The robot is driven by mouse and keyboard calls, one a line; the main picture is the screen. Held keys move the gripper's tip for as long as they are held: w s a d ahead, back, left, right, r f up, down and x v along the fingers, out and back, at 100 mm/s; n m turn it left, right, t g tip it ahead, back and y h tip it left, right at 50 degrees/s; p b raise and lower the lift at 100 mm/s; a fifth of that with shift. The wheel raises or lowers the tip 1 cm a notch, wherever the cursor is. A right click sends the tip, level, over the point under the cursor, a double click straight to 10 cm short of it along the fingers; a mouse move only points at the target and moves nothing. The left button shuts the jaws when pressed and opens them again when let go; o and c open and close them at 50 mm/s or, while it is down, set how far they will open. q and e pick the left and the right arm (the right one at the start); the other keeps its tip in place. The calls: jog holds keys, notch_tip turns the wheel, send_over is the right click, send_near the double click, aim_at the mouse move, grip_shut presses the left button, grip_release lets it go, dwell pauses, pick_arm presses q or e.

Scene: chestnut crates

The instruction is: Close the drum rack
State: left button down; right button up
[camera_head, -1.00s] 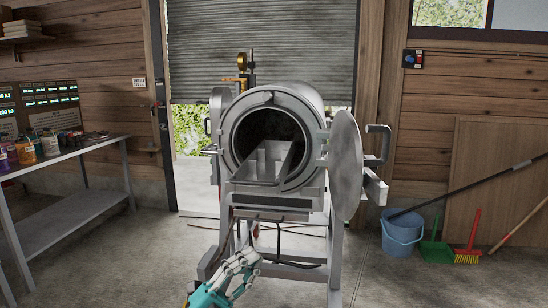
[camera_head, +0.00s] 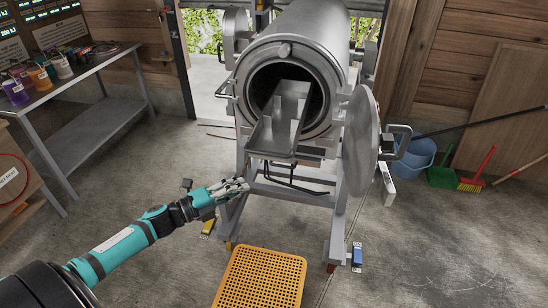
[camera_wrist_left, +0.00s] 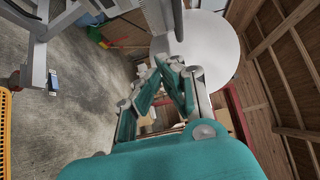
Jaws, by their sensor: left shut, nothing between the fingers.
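The metal drum (camera_head: 310,35) lies on a grey stand, its round mouth facing me. A grey rack (camera_head: 270,135), shaped like a tray with upright dividers, sticks out of the mouth towards me. The round drum door (camera_head: 360,140) hangs swung open on the right; in the left wrist view a pale disc, apparently this door (camera_wrist_left: 212,45), shows beyond the fingers. My left gripper (camera_head: 240,185) is shut and empty, low and left of the rack's front end, in front of the stand's left leg. Its fingers also show in the left wrist view (camera_wrist_left: 172,75). My right gripper is out of view.
An orange perforated mat (camera_head: 262,278) lies on the floor in front of the stand. A bench (camera_head: 75,165) with bottles stands at the left. A blue bucket (camera_head: 415,155), a green dustpan (camera_head: 442,177) and a red brush (camera_head: 475,182) are at the right. The floor at front right is clear.

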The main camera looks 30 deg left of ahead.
pick_arm(q)
jog(key=p, duration=0.2)
send_near(286, 160)
jog(key=d, duration=0.3)
jog(key=shift+w+a+f+p, duration=0.1)
jog(key=shift+w+a+p, duration=0.1)
jog(key=shift+w, duration=0.9)
jog(key=shift+w+a+p, duration=0.1)
jog(key=shift+w+p, duration=0.1)
jog(key=shift+w, duration=0.9)
